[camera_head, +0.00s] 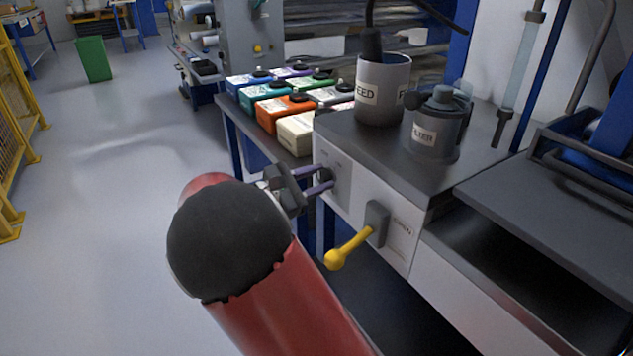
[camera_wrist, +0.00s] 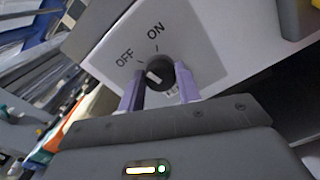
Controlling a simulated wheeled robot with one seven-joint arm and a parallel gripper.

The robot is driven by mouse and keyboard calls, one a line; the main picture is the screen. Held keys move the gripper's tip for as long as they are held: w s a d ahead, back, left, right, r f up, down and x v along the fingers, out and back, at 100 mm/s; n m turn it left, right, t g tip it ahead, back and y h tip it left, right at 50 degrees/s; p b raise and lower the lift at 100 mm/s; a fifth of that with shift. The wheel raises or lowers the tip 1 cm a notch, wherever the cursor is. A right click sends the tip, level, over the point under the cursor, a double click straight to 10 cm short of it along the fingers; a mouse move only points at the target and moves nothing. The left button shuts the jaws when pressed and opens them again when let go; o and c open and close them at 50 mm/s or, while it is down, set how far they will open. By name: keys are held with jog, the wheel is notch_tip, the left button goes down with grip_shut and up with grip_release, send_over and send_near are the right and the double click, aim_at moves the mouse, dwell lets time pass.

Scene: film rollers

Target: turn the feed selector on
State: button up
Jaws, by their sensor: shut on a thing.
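In the head view, the selector (camera_head: 327,176) is on the front of the white cabinet (camera_head: 385,243), partly hidden by my fingers. My gripper (camera_head: 318,182) is shut on the knob. In the wrist view, its purple fingers (camera_wrist: 160,82) are on either side of the knob.
A yellow-handled lever (camera_head: 350,247) sticks out of the panel to the right of the selector. A feed pot (camera_head: 383,90) and a filter unit (camera_head: 432,125) stand on the cabinet. Several coloured containers (camera_head: 284,113) stand on a table behind. The floor at left is clear.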

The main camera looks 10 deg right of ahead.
jog(key=m+b, duration=0.2)
jog(key=m, duration=0.2)
jog(key=shift+f+m+b, duration=0.25)
jog(key=shift+m+b, duration=0.05)
jog(key=shift+b, duration=0.1)
jog(key=shift+r+m+b, duration=0.1)
jog(key=shift+m+b, duration=1.4)
jog(key=shift+m, duration=0.4)
jog(key=o, duration=1)
jog(key=shift+r, duration=0.1)
jog(key=shift+c, duration=0.2)
jog(key=v, duration=0.7)
jog(key=shift+s+a, duration=0.15)
jog(key=shift+a, duration=0.2)
